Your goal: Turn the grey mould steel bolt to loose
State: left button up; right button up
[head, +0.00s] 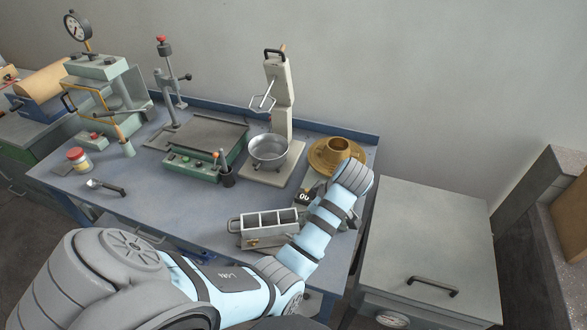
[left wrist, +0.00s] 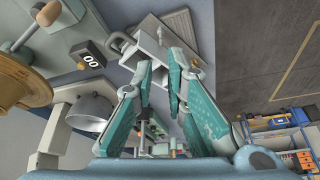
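The grey mould (head: 258,233) stands near the bench's front edge, with several open compartments on top, a side handle and a small brass-coloured spot on its front. Its steel bolt is too small to make out in the head view. In the left wrist view the mould (left wrist: 151,48) lies just beyond my fingertips, partly covered by them. My left gripper (left wrist: 159,66) is open, its two teal fingers apart with nothing clearly between them. Contact with the mould cannot be told. In the head view my forearm mostly hides this gripper. My right gripper is not in view.
A dark "00" display (head: 304,197) sits close behind the mould. A metal bowl (head: 268,152) on a scale-like stand and a brass mug on a plate (head: 322,158) stand farther back. The bench top (head: 190,212) left of the mould is clear. A grey cabinet (head: 430,235) stands right.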

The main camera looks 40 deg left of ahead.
pick_arm(q)
jog(key=b+x, duration=0.4)
jog(key=x, duration=1)
jog(key=shift+s+a+f, duration=0.1)
jog(key=shift+a, duration=0.05)
grip_shut()
